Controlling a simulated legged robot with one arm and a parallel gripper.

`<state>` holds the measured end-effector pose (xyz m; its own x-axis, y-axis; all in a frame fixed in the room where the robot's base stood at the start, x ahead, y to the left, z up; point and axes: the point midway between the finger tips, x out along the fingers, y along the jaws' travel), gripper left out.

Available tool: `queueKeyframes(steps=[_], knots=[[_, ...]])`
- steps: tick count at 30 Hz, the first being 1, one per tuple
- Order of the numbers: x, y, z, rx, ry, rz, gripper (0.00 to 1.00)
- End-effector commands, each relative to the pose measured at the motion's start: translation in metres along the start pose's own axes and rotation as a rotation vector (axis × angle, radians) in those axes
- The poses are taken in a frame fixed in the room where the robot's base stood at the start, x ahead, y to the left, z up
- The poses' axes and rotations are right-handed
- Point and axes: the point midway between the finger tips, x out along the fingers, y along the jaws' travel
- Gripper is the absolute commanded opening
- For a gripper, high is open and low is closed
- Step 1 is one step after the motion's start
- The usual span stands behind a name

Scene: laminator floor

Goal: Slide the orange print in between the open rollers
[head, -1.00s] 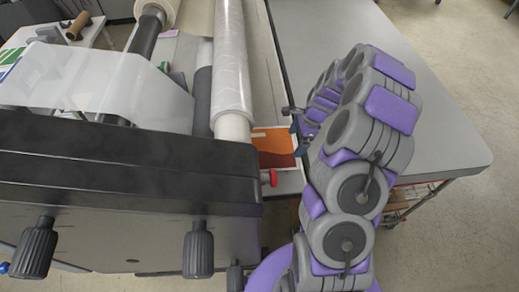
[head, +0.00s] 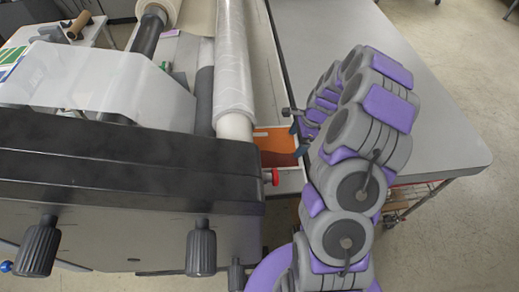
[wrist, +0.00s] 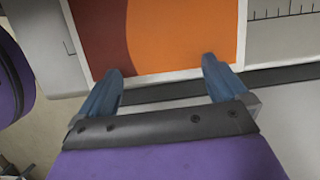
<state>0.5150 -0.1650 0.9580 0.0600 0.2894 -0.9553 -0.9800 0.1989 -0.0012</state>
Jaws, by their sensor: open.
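The orange print (head: 275,141), orange with a dark red part and a white border, lies flat at the near end of the laminator's feed side. It also shows in the wrist view (wrist: 180,35), where its near edge reaches my fingertips. My gripper (head: 299,131) is open, and in the wrist view its two blue fingers (wrist: 160,75) are spread at the print's near edge with nothing held between them. The rollers (head: 232,70) of the laminator run along the print's left side in the head view. Their gap is hidden.
The laminator's black end housing (head: 130,165) with knobs stands left of my arm. A red knob (head: 270,177) sticks out near the print. A grey table (head: 380,60) lies to the right, largely clear. A ruler strip (wrist: 285,10) lies beside the print.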

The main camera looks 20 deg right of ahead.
Motion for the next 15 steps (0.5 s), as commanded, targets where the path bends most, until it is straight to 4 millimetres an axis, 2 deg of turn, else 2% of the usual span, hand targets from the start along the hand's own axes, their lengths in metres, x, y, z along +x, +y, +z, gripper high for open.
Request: queueKeyframes(steps=[15], knots=[[-0.0002,-0.0016,-0.0046,0.001,-0.001,0.004,1.00]])
